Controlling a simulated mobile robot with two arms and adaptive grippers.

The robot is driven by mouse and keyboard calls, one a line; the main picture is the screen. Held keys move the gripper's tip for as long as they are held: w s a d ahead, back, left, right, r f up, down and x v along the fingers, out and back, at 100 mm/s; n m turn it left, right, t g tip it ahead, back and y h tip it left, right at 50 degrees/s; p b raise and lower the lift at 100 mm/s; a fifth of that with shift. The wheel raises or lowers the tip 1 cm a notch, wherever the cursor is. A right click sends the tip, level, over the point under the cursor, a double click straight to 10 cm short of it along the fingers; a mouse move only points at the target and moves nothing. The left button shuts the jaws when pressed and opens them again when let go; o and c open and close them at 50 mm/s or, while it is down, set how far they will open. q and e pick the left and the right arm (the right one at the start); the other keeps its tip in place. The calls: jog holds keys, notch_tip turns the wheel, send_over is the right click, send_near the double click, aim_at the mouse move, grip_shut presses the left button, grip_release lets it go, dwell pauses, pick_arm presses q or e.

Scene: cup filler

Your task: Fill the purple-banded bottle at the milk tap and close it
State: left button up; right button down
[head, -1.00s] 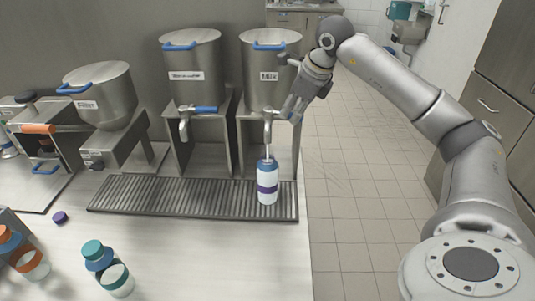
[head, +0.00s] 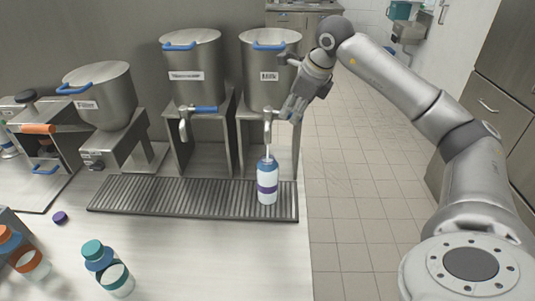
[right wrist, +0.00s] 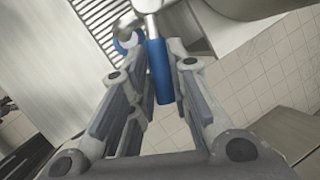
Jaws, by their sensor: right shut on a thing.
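The purple-banded bottle (head: 267,189), white with a blue neck, stands upright and uncapped on the drip tray (head: 190,197), under the spout of the right-hand tap (head: 267,113). A thin white stream runs from this spout into the bottle mouth. The bottle's blue rim (right wrist: 127,40) also shows in the right wrist view. My right gripper (head: 292,110) is at this tap, shut on its blue handle (right wrist: 159,72), which lies between the fingers in the right wrist view. A purple cap (head: 60,217) lies on the counter at the left. My left gripper is out of view.
A steel dispenser with a blue-handled tap (head: 205,109) stands left of the one in use, and another steel hopper (head: 100,95) further left. A teal-capped bottle (head: 105,268) and an orange-capped bottle (head: 22,255) stand at front left. The front middle counter is clear.

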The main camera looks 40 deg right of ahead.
dwell(0.4)
jog(key=d+n+p, duration=0.1)
jog(key=w+n+y+p, duration=0.1)
jog(key=n, duration=0.1)
jog(key=shift+d+y, duration=0.3)
jog(key=shift+d, duration=0.1)
jog(key=shift+w+d+n+g+p, duration=0.25)
jog(key=shift+w+n+g+p, duration=0.05)
jog(key=shift+n+p, duration=0.65)
